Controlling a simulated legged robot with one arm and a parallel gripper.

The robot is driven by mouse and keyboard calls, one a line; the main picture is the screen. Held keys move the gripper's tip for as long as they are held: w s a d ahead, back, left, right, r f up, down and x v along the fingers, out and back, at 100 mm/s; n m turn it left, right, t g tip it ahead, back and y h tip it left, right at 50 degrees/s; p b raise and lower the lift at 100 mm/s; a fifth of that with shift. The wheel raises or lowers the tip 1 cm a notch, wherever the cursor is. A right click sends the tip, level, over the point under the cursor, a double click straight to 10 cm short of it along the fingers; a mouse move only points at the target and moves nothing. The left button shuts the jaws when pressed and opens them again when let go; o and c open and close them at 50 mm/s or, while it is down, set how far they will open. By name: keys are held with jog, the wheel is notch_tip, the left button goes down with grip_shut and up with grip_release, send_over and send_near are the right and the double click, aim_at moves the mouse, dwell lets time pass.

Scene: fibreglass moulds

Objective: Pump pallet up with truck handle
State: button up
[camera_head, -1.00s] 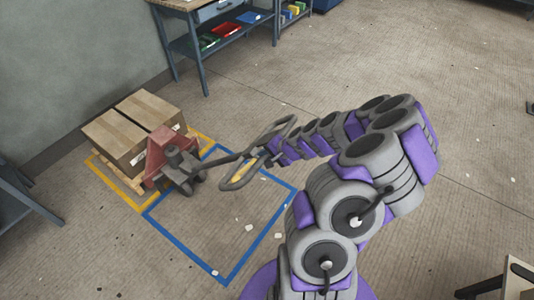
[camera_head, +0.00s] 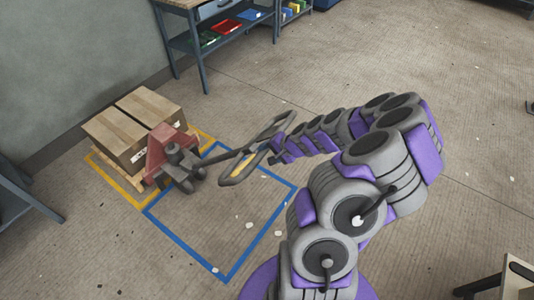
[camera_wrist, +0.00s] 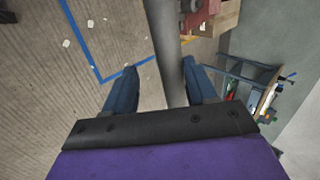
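The red pallet truck (camera_head: 163,150) stands at the left, at the near side of a wooden pallet (camera_head: 138,184) bearing cardboard boxes (camera_head: 122,128). Its grey handle (camera_head: 238,172) slants up to the right and ends in a loop. My gripper (camera_head: 273,153) is at the loop, partly hidden by it. In the wrist view the dark handle bar (camera_wrist: 165,45) runs between the two blue fingers of my gripper (camera_wrist: 160,78). The fingers are apart, with a clear gap on the left and the bar nearer the right finger. Contact cannot be told.
A yellow floor outline (camera_head: 112,179) surrounds the pallet, and a blue outline (camera_head: 190,248) lies beside it. A workbench (camera_head: 205,75) with coloured bins stands at the back by the wall. The floor to the right is mostly clear.

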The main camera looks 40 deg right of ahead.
jog(key=p+v, duration=0.3)
jog(key=v, duration=1.3)
jog(key=shift+s, duration=0.3)
jog(key=shift+a+r, duration=0.1)
